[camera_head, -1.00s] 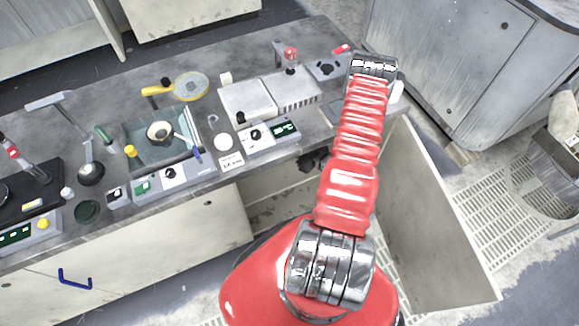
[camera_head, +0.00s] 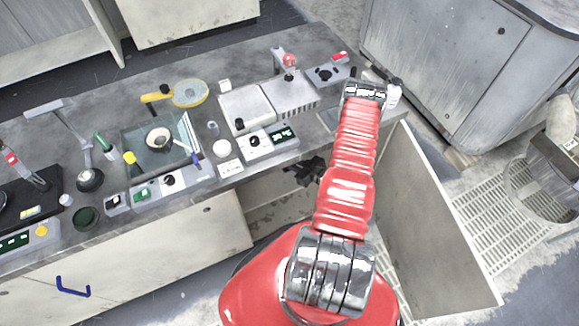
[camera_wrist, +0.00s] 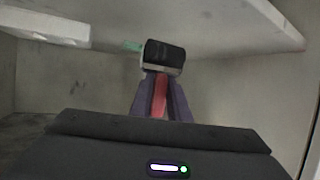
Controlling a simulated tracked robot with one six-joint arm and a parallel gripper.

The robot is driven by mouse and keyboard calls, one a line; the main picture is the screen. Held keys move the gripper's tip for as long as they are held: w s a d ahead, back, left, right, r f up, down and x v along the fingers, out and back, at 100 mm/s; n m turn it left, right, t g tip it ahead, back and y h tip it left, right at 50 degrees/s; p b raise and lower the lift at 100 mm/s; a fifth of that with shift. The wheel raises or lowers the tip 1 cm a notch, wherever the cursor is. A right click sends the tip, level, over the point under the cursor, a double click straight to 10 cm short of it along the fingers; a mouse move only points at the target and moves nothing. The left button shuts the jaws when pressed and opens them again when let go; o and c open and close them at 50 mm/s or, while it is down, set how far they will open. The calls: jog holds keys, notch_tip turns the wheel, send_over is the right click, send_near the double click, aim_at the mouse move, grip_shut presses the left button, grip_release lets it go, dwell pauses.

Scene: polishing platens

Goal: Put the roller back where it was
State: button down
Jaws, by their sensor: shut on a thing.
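In the wrist view, the purple fingers of my gripper (camera_wrist: 161,92) are shut on the roller (camera_wrist: 165,56). It has a black head with a pale edge, and a red part of it shows between the fingers. Its head points away from me, below a pale slab. In the head view, my dark gripper (camera_head: 308,172) is just left of my red arm, in front of the bench by the open cupboard (camera_head: 262,198); the roller cannot be made out there.
The open cupboard door (camera_head: 430,225) stands to the right of my arm. In the wrist view a pale slab (camera_wrist: 215,22) hangs overhead.

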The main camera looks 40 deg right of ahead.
jog(key=shift+f, duration=1.95)
jog(key=c, duration=1.7)
grip_release()
jog(key=shift+f, duration=0.1)
jog(key=v, duration=1.2)
